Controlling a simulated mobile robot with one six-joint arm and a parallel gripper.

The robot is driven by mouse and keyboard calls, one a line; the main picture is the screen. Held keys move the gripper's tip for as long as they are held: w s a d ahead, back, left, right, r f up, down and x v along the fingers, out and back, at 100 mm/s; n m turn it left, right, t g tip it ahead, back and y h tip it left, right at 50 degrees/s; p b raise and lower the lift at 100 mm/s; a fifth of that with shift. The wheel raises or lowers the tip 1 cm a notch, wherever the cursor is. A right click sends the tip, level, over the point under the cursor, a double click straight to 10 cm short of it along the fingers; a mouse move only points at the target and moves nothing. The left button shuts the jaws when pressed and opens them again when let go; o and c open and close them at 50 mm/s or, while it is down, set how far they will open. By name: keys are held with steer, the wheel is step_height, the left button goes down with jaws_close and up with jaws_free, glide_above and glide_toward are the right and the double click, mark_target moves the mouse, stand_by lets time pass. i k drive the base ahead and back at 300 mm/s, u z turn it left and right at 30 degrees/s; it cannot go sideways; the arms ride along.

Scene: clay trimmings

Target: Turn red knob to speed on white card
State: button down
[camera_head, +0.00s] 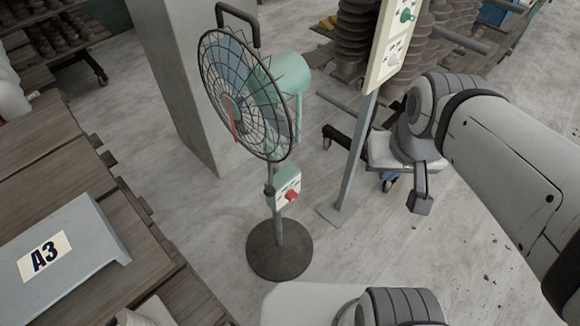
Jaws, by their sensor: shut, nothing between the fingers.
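A red knob (291,195) sits on the pale control box on the pole of a green standing fan (284,88). The box face has small marks around the knob, too small to read. A cream board (377,74) stands on a grey post behind and right of the fan. It bears a white card (397,50) with dark marks and a green shape above it; the top is cut off and I cannot read the card. My gripper (420,206) is shut and empty, right of the knob and clear of it.
A wooden table (95,158) at left holds a grey box (75,250) labelled A3. A grey pillar (178,80) stands behind the fan. Racks of stacked dark pots (365,40) and a wheeled cart stand at the back. Floor between fan and gripper is mostly free, except the post's foot.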

mark_target(291, 195)
steer(key=u, duration=1.3)
steer(key=k, duration=1.45)
steer(key=u, duration=1.75)
steer(key=i, duration=1)
steer(key=u, duration=0.05)
